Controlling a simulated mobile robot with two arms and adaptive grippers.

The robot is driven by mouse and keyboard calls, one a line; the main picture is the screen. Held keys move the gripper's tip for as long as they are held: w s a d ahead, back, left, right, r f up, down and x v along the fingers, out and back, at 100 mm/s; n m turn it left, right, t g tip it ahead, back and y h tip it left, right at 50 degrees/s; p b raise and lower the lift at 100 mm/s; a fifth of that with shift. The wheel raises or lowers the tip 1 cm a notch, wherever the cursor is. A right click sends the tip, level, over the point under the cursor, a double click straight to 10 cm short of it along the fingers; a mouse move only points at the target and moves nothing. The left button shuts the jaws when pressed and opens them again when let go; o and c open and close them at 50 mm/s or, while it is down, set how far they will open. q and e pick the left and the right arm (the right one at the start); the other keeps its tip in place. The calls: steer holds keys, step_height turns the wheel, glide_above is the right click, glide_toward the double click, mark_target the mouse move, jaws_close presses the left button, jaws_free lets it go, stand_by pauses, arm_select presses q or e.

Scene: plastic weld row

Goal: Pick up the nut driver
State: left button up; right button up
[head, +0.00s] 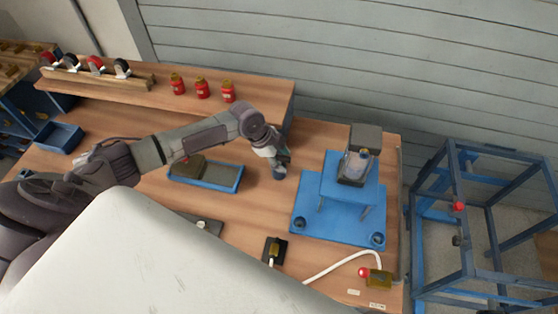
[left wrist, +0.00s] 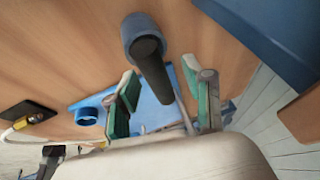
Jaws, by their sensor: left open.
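The nut driver (left wrist: 150,62) shows in the left wrist view as a dark, rounded handle standing in a round blue holder (left wrist: 130,27) on the wooden bench. In the head view the blue holder (head: 279,173) is just below my left gripper (head: 277,160), and the driver is mostly hidden by the gripper. In the left wrist view my left gripper (left wrist: 165,98) is open, its green-padded fingers on either side of the handle's near end. I see no contact between the pads and the handle. My right gripper is not in view.
A blue fixture (head: 343,228) with a machine on it stands right of the holder. A blue tray (head: 221,177) with a block lies to the left under my arm. A shelf with red bottles (head: 202,89) is behind. A white cable (head: 325,268) crosses the bench front.

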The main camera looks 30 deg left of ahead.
arm_select(q)
jaws_close()
steer(key=shift+r, duration=0.15)
